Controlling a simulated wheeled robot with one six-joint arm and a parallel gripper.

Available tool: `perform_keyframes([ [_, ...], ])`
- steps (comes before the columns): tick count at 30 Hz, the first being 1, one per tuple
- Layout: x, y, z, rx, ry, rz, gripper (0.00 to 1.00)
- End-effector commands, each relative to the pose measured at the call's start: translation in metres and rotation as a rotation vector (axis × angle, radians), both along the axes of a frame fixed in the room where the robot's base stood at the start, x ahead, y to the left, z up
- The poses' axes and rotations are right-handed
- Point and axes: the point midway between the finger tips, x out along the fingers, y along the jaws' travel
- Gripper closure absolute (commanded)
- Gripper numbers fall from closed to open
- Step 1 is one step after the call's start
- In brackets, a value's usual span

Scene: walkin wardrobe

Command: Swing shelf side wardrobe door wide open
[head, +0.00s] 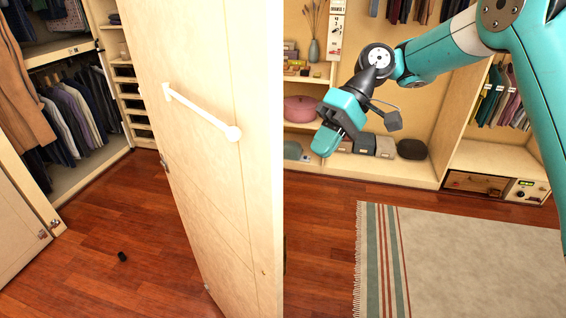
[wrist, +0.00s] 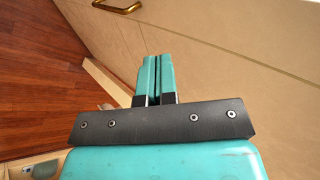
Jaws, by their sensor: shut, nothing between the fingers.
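A pale wooden wardrobe door (head: 205,110) stands swung out from the shelf side of the wardrobe, with a long white bar handle (head: 200,112) on the face toward the head camera. My gripper (head: 326,142) is to the right of this door's edge in the head view, apart from the white bar. In the wrist view my gripper (wrist: 159,78) has its teal fingers together and empty. A pale panel (wrist: 230,70) fills the right of that view, with a brass handle (wrist: 118,5) at the top. I cannot tell whether the fingers touch the panel.
Another pale door (head: 20,235) stands at the lower left. The wardrobe holds hanging clothes (head: 70,115) and narrow shelves (head: 125,75). A striped rug (head: 460,265) lies at right, before open shelving (head: 400,170).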

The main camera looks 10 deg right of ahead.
Motion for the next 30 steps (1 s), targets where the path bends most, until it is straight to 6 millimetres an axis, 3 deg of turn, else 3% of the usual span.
perform_keyframes([
  [5, 0.007, -0.007, -0.004, 0.010, 0.018, 0.011, 1.00],
  [11, -0.001, 0.003, -0.022, 0.012, 0.017, 0.012, 1.00],
  [23, -0.038, 0.053, -0.070, 0.010, 0.022, 0.011, 1.00],
  [30, -0.055, 0.078, -0.067, 0.011, 0.018, 0.012, 1.00],
])
